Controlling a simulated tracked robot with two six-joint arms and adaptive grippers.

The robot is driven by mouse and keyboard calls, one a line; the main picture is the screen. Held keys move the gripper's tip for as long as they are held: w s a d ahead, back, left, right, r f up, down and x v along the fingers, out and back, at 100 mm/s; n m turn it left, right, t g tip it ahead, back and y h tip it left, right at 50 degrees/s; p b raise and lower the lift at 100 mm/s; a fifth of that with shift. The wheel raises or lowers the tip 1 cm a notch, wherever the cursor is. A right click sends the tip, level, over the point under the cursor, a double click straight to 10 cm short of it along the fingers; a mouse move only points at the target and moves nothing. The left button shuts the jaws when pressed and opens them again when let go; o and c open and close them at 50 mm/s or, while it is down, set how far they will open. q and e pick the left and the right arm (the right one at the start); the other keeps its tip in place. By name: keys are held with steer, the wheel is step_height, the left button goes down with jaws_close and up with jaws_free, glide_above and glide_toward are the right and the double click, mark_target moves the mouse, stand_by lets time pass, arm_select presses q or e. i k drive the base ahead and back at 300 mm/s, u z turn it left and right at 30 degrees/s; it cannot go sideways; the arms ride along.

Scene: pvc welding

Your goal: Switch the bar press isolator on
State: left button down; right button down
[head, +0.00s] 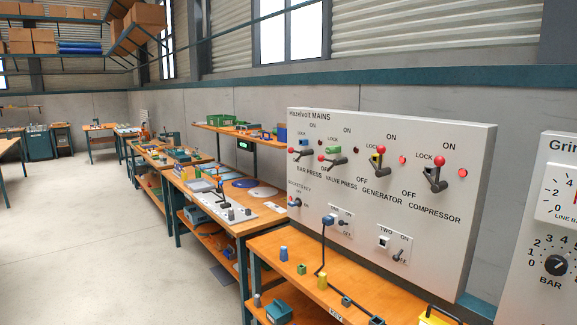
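The bar press isolator (303,155) is the leftmost of several lever switches on the grey Hazelvolt MAINS panel (400,130). Its dark lever has a red ball knob (294,151) standing out to the left. A small blue block (303,142) sits just above it, by its lock position. The valve press isolator (333,160) has a similar lever pose and a green block (334,149). Neither of my grippers is in view.
The generator isolator (380,164), with a yellow piece, and compressor isolator (435,178) have raised red knobs and red lamps. Small coloured blocks stand on the orange bench (310,268) below. Floor at left is clear.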

mark_target(309, 151)
steer(key=z, duration=0.05)
steer(key=k, duration=0.1)
steer(key=u, duration=0.5)
steer(key=i, duration=0.75)
steer(key=u, duration=0.55)
steer(key=i, duration=1.25)
steer(key=z, duration=0.95)
